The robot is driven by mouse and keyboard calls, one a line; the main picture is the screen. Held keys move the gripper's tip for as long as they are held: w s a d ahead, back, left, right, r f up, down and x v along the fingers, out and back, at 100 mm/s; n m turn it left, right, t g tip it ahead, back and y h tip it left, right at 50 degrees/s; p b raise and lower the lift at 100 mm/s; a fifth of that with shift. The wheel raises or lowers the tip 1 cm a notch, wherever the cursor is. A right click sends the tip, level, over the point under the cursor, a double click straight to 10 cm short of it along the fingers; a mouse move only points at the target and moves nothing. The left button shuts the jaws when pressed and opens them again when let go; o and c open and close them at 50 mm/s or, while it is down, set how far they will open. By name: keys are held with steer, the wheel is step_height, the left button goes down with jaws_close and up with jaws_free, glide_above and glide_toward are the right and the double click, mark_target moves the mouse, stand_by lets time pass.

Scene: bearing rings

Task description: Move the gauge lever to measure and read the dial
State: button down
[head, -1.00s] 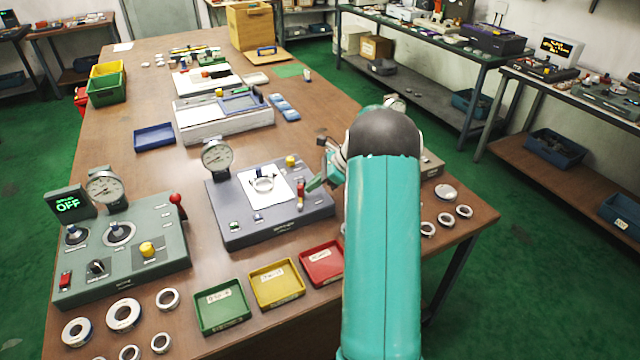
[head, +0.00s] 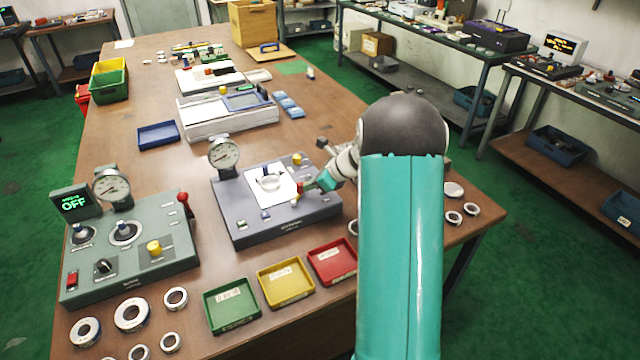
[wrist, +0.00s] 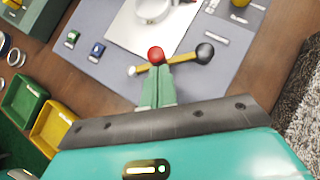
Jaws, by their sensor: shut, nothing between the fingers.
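The gauge station is a blue-grey block (head: 290,225) on the wooden table, with a round white dial (head: 223,155) at its back left. Its needle reading is too small to tell. A metal ring (head: 269,183) sits on the white plate, also in the wrist view (wrist: 153,10). In the wrist view a lever with a red knob (wrist: 155,55) lies just beyond my fingertips, with a black ball (wrist: 205,53) to its right. My gripper (wrist: 157,72) is shut and empty, its tips at or very near the red knob; I cannot tell if they touch. It also shows in the head view (head: 311,189).
Green (head: 231,305), yellow (head: 285,282) and red (head: 332,262) trays stand in front of the station. A green-grey control box (head: 130,250) with a screen reading "OFF" is at left. Several loose rings (head: 132,315) lie near the front edge.

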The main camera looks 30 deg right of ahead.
mark_target(299, 195)
steer(key=a+m+h, duration=0.1)
steer(key=m, duration=0.1)
steer(key=w+a+m+t+h, duration=0.1)
steer(key=shift+w+a+m+h, duration=0.2)
steer(key=shift+m+h, duration=0.1)
steer(key=shift+m, duration=0.1)
steer(key=shift+w+a+m+t+h, duration=0.3)
steer(key=shift+w+a+m+h, duration=0.15)
steer(key=shift+m+h, duration=0.3)
steer(key=shift+w+a, duration=0.3)
steer(key=shift+w, duration=0.5)
steer(key=shift+w+a, duration=0.1)
steer(key=shift+a, duration=0.05)
